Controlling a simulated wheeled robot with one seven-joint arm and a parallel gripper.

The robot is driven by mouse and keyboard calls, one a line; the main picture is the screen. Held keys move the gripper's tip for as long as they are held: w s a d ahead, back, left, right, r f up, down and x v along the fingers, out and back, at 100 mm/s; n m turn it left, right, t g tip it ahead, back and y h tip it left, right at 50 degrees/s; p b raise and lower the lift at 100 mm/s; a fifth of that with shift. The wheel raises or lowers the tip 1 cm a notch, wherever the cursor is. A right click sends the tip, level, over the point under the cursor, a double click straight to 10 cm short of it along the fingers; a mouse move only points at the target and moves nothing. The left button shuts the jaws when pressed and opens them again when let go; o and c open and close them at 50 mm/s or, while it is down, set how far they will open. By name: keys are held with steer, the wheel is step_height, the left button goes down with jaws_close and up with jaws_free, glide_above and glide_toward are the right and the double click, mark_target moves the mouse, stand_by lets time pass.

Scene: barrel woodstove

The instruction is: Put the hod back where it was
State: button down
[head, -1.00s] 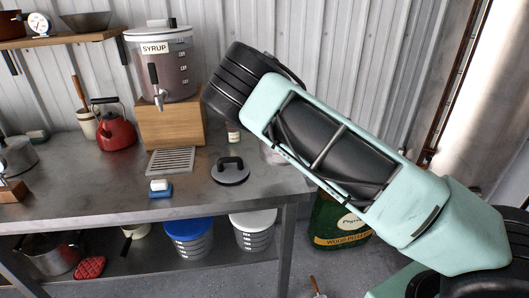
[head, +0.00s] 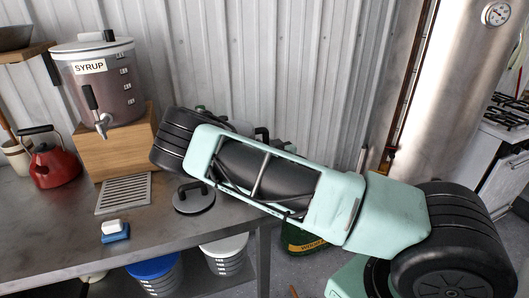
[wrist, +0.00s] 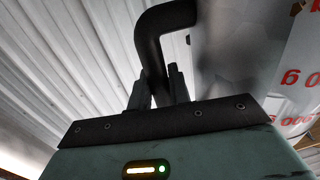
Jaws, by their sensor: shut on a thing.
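In the wrist view my gripper (wrist: 160,85) is shut on a thick black curved handle (wrist: 148,40). The handle bends upward and to the right from between the fingers. Beside it on the right is a grey, shiny surface (wrist: 240,60) with red markings; I cannot tell whether it is the hod's wall. In the head view my arm crosses the middle and hides most of what is at my gripper. Small grey and black parts show just above the arm, too covered to name. The hod's full shape and base are hidden.
The metal bench (head: 60,228) bears a syrup dispenser (head: 100,85) on a wooden block, a red kettle (head: 53,165), a drip grate (head: 124,193), a blue-and-white block (head: 115,232) and a round black-handled disc (head: 193,199). A green pellet bag (head: 303,240) stands on the floor. A steel cylinder (head: 450,90) is right.

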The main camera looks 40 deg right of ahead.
steer(key=shift+f, duration=1.7)
steer(key=c, duration=1.3)
jaws_free()
